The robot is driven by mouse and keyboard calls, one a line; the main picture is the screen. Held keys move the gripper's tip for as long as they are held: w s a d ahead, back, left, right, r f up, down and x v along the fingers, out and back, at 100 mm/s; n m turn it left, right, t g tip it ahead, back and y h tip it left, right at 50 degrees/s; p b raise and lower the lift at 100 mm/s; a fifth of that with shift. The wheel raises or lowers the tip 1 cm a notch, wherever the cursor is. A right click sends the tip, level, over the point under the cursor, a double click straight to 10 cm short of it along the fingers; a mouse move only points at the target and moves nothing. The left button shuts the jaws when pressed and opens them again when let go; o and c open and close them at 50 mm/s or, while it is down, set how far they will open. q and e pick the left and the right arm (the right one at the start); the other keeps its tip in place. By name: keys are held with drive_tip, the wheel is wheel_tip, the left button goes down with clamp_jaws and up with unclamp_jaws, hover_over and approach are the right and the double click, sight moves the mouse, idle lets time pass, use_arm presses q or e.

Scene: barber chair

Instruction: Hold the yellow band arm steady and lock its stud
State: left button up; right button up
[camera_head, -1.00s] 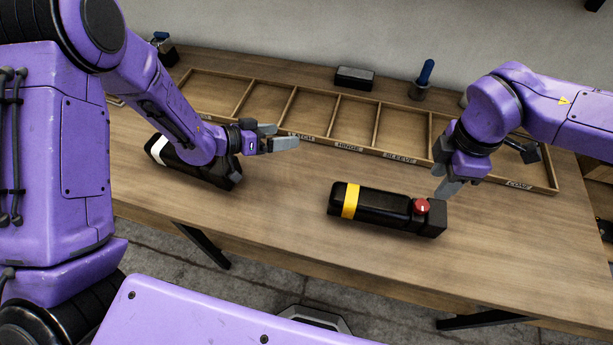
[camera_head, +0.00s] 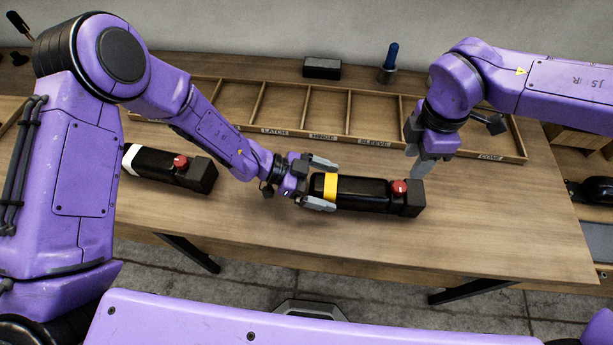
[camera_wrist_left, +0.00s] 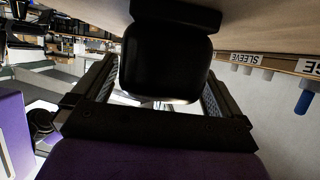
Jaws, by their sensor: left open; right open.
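The yellow band arm (camera_head: 365,193) is a black bar lying on the bench, with a yellow band (camera_head: 330,188) near its left end. Its red stud (camera_head: 399,187) is a round knob with a pale mark near the right end. My left gripper (camera_head: 322,182) is open, its fingers on either side of the banded end. In the left wrist view the black end of the arm (camera_wrist_left: 165,65) sits between the open fingers; contact cannot be told. My right gripper (camera_head: 420,158) is open and empty, pointing down above and behind the stud end.
A similar black arm with a white band (camera_head: 130,158) and red stud (camera_head: 181,162) lies to the left. A shallow wooden tray (camera_head: 345,142) with labelled compartments runs behind. A dark block (camera_head: 322,68) and a blue-handled tool (camera_head: 391,60) stand farther back. The front right bench is clear.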

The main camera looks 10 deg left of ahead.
use_arm(q)
drive_tip(key=shift+d+f, duration=0.15)
drive_tip(key=shift+d, duration=0.2)
drive_tip(key=c, duration=1.5)
